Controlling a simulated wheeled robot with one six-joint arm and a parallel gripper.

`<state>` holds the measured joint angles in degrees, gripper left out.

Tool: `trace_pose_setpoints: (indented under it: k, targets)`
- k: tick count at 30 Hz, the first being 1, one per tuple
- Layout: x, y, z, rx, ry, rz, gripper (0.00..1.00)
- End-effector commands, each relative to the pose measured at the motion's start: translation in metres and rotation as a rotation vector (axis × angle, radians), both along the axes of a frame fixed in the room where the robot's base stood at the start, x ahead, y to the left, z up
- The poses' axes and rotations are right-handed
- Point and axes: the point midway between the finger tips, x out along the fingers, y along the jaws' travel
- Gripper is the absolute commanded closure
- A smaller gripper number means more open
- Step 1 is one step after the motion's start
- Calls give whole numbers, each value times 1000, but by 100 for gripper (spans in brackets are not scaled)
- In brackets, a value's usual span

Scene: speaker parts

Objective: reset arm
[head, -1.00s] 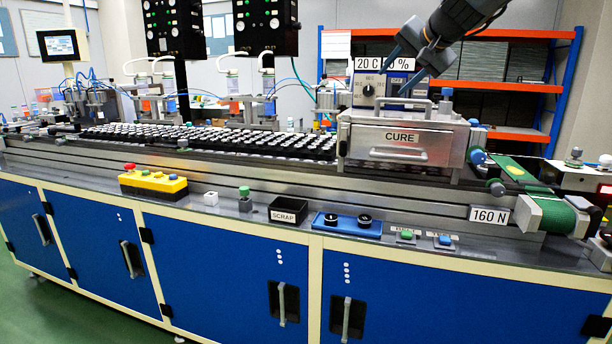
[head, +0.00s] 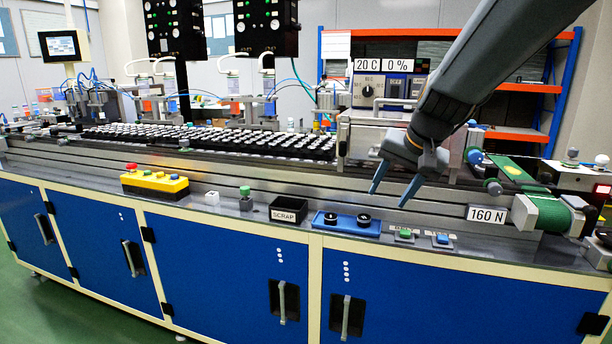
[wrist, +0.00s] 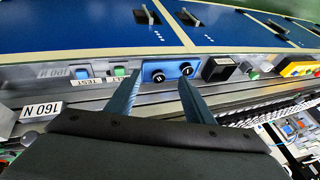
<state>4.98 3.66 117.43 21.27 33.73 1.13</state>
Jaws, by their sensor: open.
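My gripper (head: 390,196) hangs in front of the right part of the bench in the head view, fingers pointing down and slightly left. Its two blue-grey fingers are apart with nothing between them. It is above the blue block with two black knobs (head: 347,224) and apart from it. In the wrist view the open fingers (wrist: 160,82) point toward the same blue block (wrist: 172,70). My arm comes in from the upper right of the head view and hides most of the CURE box.
The black SCRAP bin (head: 289,212), a green button (head: 405,233) and a blue button (head: 442,238) stand along the front ledge. A yellow button box (head: 154,185) is further left. The dial panel (head: 366,90) and green conveyor (head: 548,213) flank my arm. Space in front of the bench is clear.

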Motion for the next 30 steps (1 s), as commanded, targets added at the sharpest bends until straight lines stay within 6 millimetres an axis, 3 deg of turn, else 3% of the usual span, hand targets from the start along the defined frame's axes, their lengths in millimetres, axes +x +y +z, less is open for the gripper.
trace_pose_setpoints:
  k: [1, 6, 12, 15, 19, 30]
  targets:
    - [-28, 4, -26, -30, 56, 35, 52]
    - [-120, 8, -98, -128, 226, 159, 52]
    - [-214, 5, -151, -214, 378, 291, 52]
    - [-242, 3, -163, -237, 421, 333, 52]
    - [-258, 1, -170, -250, 444, 356, 52]
    - [-258, 1, -170, -251, 445, 357, 52]
